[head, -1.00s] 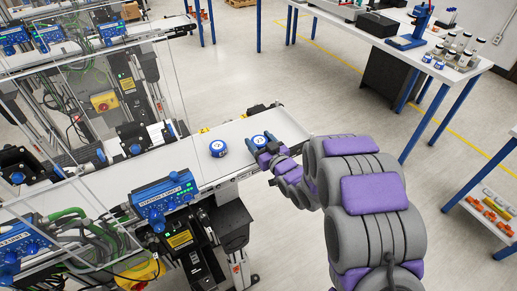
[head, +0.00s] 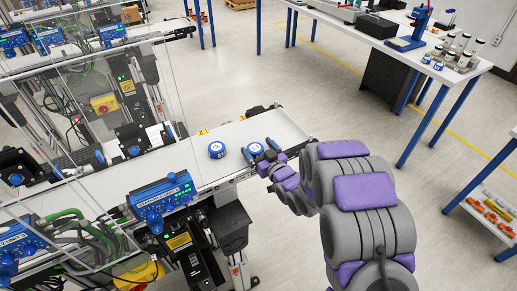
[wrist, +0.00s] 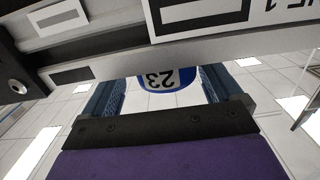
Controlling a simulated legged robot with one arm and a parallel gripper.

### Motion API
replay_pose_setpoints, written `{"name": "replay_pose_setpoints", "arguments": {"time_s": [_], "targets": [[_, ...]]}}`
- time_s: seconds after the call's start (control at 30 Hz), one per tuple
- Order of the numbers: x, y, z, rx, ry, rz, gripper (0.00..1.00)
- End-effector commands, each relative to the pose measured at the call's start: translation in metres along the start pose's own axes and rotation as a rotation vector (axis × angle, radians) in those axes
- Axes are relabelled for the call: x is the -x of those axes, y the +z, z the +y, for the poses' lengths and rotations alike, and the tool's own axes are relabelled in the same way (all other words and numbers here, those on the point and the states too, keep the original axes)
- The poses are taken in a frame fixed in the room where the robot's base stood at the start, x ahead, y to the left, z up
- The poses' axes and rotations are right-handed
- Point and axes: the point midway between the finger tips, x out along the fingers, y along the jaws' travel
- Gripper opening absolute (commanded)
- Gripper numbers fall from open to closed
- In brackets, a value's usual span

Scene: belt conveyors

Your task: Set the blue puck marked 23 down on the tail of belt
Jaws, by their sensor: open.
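The blue puck marked 23 (wrist: 167,78) has a white top with dark digits, upside down in the wrist view. In the head view a blue puck with a white top (head: 254,149) rests on the white belt (head: 282,126) near its far right end, by my fingers. My gripper (head: 260,149) is open at the belt's near edge. In the wrist view the puck shows between the two blue fingers (wrist: 160,92), with gaps on both sides. The puck is partly cut off by a metal rail there.
Another blue-and-white puck (head: 216,150) stands on the belt to the left. A blue station control box (head: 163,197) sits along the belt's near side. Clear panels and machinery are at left. A workbench (head: 466,72) with jars stands at right, with open floor between.

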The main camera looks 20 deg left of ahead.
Motion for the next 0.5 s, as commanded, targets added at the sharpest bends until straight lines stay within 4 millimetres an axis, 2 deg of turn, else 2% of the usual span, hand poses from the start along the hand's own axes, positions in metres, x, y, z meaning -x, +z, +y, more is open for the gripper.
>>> {"name": "replay_pose_setpoints", "arguments": {"time_s": [0.23, 0.5], "targets": [[0.024, 0.000, 0.000, 0.000, 0.000, -0.003, 0.92], [0.077, -0.001, 0.002, -0.002, 0.001, -0.004, 0.92]]}}
